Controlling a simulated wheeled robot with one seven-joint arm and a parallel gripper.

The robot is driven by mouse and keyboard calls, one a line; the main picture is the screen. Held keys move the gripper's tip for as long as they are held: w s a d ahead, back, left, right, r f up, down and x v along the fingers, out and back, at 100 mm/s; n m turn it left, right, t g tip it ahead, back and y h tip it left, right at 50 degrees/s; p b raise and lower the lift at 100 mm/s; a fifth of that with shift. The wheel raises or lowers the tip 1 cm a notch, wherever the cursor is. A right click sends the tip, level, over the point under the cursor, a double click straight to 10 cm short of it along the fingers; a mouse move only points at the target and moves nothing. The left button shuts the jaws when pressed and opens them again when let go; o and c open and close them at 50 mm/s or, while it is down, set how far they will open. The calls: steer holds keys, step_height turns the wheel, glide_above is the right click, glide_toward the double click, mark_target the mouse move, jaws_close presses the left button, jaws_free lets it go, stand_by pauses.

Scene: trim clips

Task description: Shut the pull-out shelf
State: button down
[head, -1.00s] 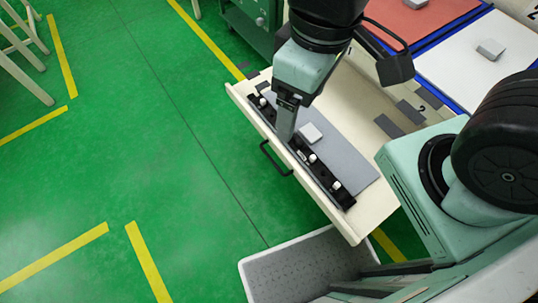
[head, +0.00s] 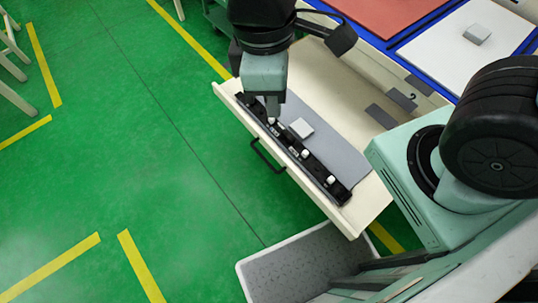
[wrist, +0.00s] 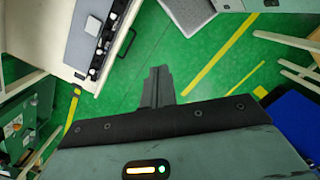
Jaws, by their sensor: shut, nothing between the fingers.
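The pull-out shelf (head: 362,212) is a cream drawer, standing out from the bench over the green floor. Its black bar handle (head: 266,158) is on the front face. Inside lie a grey mat, a small light block (head: 301,128) and a black strip with white knobs (head: 312,165). The shelf also shows at upper left in the wrist view (wrist: 58,55), with its handle (wrist: 129,42). My gripper (head: 270,107) is shut and empty. In the head view it overlaps the shelf's far front corner. In the wrist view its fingers (wrist: 158,76) appear over floor, apart from the handle.
A grey-lined white bin (head: 300,268) stands on the floor by the shelf's near end. Red (head: 385,14) and white (head: 455,50) panels lie on the blue-edged bench top. Green floor with yellow lines is open in front of the shelf.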

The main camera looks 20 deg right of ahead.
steer(key=w+a+f+n+h+b, duration=0.2)
steer(key=w+f+n+b, duration=0.15)
steer(key=f+n, duration=0.5)
steer(key=w+a+f+n+h+b, duration=0.25)
steer(key=w+f+n, duration=0.2)
steer(key=f, duration=0.65)
steer(key=n+t+h+b, duration=0.35)
steer(key=n+b, duration=0.45)
steer(key=n, duration=0.6)
glide_toward(276, 154)
steer(key=x, duration=0.5)
steer(key=shift+a+f, duration=0.3)
steer(key=shift+a, duration=0.05)
steer(key=shift+w+d, duration=0.1)
steer(key=shift+d, duration=0.5)
